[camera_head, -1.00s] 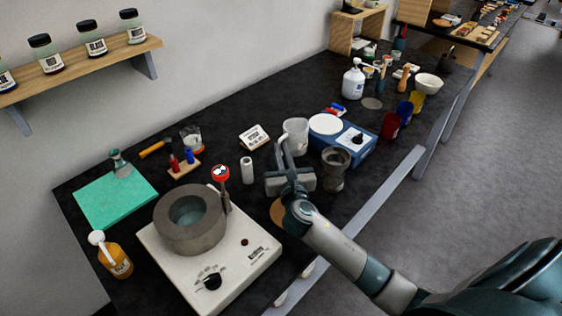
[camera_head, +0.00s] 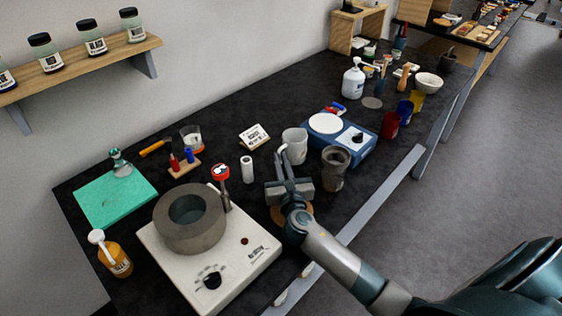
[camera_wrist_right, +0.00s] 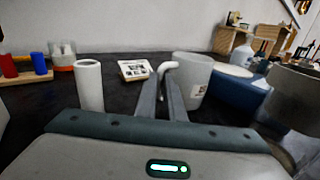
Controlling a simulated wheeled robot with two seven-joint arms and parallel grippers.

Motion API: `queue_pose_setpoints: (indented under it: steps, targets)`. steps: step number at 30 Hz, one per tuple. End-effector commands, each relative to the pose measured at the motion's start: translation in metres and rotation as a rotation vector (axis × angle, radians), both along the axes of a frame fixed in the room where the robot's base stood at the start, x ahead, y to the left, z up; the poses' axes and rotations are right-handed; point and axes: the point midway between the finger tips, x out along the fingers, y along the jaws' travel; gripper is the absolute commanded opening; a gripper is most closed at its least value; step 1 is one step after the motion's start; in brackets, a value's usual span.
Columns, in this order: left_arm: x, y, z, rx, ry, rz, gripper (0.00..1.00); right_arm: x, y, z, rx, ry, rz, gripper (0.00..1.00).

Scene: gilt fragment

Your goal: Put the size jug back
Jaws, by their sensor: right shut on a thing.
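The size jug (camera_head: 296,142) is a whitish, cloudy cup with a curved handle, upright near the middle of the bench, just left of a blue scale. My right gripper (camera_head: 283,158) reaches it from the front and is shut on its handle. In the right wrist view the jug (camera_wrist_right: 194,80) is just right of the fingers (camera_wrist_right: 164,95), with the pale handle between them and a small label on its side. I cannot tell whether its base touches the bench. My left gripper is not in view.
The blue scale (camera_head: 359,146) with a white round plate is close right of the jug. A grey beaker (camera_head: 335,170) stands right of my gripper, a white cylinder (camera_head: 247,169) left. A brown disc (camera_head: 305,213) lies partly under my wrist.

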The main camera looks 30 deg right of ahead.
Motion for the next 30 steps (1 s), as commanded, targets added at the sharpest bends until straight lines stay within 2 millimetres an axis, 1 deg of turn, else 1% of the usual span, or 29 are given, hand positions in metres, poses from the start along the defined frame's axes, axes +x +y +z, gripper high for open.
queue_pose_setpoints:
  steps: [8, 9, 10, 11, 19, 23, 26, 30]
  targets:
    - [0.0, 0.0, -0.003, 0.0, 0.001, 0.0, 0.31, 0.0, 0.0, -0.004, -0.001, -0.001, 0.0, 0.0]
    - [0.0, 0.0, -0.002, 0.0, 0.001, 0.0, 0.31, 0.0, 0.0, -0.003, -0.001, 0.0, 0.0, 0.18]
    - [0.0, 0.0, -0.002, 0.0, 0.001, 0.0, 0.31, 0.0, 0.0, -0.003, -0.001, 0.0, 0.0, 0.25]
    - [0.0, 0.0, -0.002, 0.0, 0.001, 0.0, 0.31, 0.0, 0.0, -0.003, -0.001, 0.0, 0.0, 0.27]
    - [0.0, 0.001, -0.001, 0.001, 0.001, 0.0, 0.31, 0.0, 0.0, -0.003, 0.0, 0.0, 0.0, 0.27]
    - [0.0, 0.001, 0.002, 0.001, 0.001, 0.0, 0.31, 0.0, 0.0, 0.003, 0.0, -0.001, 0.0, 0.27]
    - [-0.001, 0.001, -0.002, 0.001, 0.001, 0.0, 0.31, -0.008, 0.003, -0.001, 0.0, 0.001, 0.001, 0.27]
    - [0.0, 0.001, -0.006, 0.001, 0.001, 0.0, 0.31, -0.025, 0.007, -0.001, 0.0, 0.001, 0.001, 0.27]
